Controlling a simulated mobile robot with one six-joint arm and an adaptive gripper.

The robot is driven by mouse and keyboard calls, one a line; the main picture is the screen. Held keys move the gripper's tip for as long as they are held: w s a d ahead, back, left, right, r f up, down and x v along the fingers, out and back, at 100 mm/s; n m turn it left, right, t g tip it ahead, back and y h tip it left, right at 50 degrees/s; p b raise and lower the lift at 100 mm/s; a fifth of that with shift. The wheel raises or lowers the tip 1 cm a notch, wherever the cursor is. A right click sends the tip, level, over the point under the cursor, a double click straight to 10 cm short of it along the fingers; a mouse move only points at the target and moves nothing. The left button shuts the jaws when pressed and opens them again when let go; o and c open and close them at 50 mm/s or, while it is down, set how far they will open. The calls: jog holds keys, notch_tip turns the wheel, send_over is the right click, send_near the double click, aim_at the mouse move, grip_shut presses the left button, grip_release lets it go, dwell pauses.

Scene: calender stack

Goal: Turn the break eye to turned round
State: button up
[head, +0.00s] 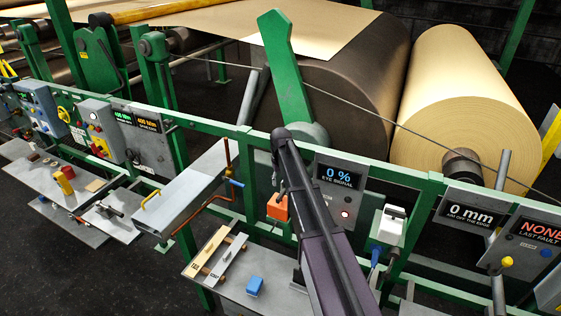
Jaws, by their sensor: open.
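An orange block-shaped device, which I take to be the break eye (277,207), is on the green frame just left of my dark arm. It sits left of the display reading 0 % EYE SIGNAL (339,176). My arm rises from the bottom middle and its upper end is above and beside the orange device.
A large paper roll (455,105) and a dark roll (350,95) stand behind the green rail. A copper-coloured pipe (205,203) is left of the device. A white box (392,222) is to the right.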

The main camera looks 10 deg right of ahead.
aim_at(281, 194)
notch_tip(281, 194, up, 7)
jog(key=p, duration=0.6)
jog(key=shift+f, duration=0.1)
jog(key=shift+m, duration=0.3)
jog(key=m, duration=0.8)
dwell(0.4)
jog(key=shift+f, duration=0.2)
notch_tip(281, 194, down, 13)
jog(key=b, duration=1.3)
jog(key=shift+f+b, duration=0.2)
jog(key=shift+b, duration=0.1)
